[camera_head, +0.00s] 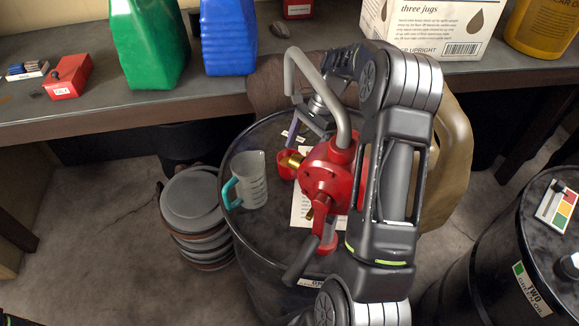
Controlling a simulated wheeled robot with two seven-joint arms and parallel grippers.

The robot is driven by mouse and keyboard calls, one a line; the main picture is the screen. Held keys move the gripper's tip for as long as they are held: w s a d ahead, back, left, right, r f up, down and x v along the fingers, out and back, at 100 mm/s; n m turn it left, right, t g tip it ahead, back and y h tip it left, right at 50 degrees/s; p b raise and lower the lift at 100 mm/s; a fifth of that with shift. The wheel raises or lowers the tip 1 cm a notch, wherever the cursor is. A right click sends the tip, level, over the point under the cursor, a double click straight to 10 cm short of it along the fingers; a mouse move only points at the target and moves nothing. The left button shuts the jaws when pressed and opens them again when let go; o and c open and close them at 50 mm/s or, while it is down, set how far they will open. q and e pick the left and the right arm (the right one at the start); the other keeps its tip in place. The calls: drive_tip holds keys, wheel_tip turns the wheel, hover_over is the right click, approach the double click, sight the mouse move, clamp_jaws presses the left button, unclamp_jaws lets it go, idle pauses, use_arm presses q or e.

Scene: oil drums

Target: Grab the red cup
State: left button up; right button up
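A small red cup (286,164) sits on the dark drum top (240,215), just left of a red hand pump (328,178). The pump's brass fitting hides part of the cup. My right arm comes up from the bottom, arches over the right side of the drum and reaches down behind the pump. My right gripper (305,131) is beyond the cup and slightly above it in the picture, partly hidden by the pump's grey pipe. Its fingers look spread, with nothing seen between them. My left gripper is not in view.
A grey measuring jug (250,181) with a teal handle stands left of the cup. A paper sheet (301,212) lies under the pump. A bench (222,99) behind holds green and blue jugs. Stacked lids (190,200) stand left, another drum (500,250) right.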

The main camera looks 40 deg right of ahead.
drive_tip(key=shift+a, duration=0.1)
drive_tip(key=a+b, duration=0.1)
drive_tip(key=a, duration=0.2)
drive_tip(key=shift+a+f, duration=0.1)
drive_tip(key=shift+a, duration=0.1)
drive_tip(key=b+x, duration=0.2)
drive_tip(key=shift+a+f, duration=0.25)
drive_tip(key=shift+f, duration=0.05)
drive_tip(key=shift+a+f, duration=0.1)
drive_tip(key=shift+f, duration=0.1)
drive_tip(key=shift+r, duration=0.1)
drive_tip(key=shift+c, duration=0.4)
drive_tip(key=c, duration=1.4)
drive_tip(key=shift+c, duration=0.2)
